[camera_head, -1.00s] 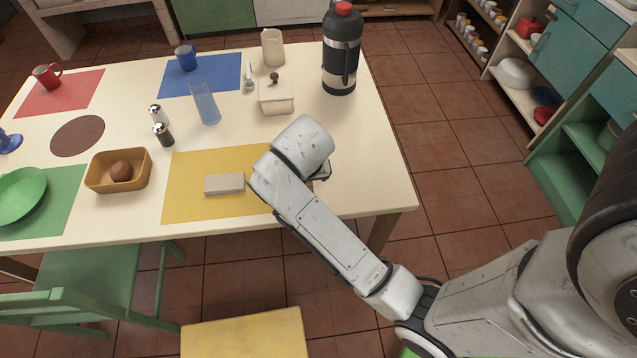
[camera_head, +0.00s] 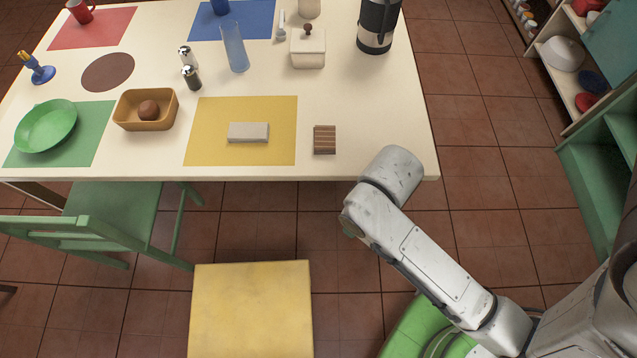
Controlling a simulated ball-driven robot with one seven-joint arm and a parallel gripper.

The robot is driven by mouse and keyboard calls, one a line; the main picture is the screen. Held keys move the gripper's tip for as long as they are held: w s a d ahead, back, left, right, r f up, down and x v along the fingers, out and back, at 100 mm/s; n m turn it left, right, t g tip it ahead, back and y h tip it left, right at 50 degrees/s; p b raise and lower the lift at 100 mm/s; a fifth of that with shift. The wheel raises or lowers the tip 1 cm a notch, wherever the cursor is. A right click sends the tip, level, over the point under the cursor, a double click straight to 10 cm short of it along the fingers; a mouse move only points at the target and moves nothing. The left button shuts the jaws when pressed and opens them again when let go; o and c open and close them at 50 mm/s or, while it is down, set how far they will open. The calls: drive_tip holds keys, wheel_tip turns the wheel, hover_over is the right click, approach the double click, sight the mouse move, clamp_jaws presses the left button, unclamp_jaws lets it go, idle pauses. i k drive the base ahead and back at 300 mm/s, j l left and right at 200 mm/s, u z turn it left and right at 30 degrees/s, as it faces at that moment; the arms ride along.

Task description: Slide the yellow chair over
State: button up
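The yellow chair shows as a flat yellow seat (camera_head: 250,312) at the bottom of the view, in front of the table and apart from its front edge. The rest of the chair is cut off or hidden below. My arm reaches in from the lower right, and its pale end stands over the floor to the right of the seat, just off the table's front edge. My gripper's fingers are not in view; they are hidden behind or below the arm's end.
A green chair (camera_head: 112,215) stands left of the yellow seat, by the table (camera_head: 345,172). The table holds a yellow mat (camera_head: 215,135) with a grey block (camera_head: 248,132), and a brown ridged block (camera_head: 325,140). Tiled floor between the chairs is free. Green shelves (camera_head: 590,180) stand at right.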

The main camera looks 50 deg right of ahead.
sight(261, 309)
drive_tip(key=k+u, duration=0.4)
drive_tip(key=k, duration=0.15)
drive_tip(key=k+u, duration=0.35)
drive_tip(key=k, duration=0.25)
drive_tip(key=i+j, duration=0.1)
drive_tip(key=j, duration=0.4)
drive_tip(key=i+j, duration=0.15)
drive_tip(key=j, duration=0.35)
drive_tip(key=i+j+z, duration=0.1)
drive_tip(key=j, duration=0.4)
drive_tip(key=i+j, duration=0.1)
drive_tip(key=j, duration=0.4)
drive_tip(key=i+j, duration=0.1)
drive_tip(key=j, duration=0.4)
drive_tip(key=z, duration=0.05)
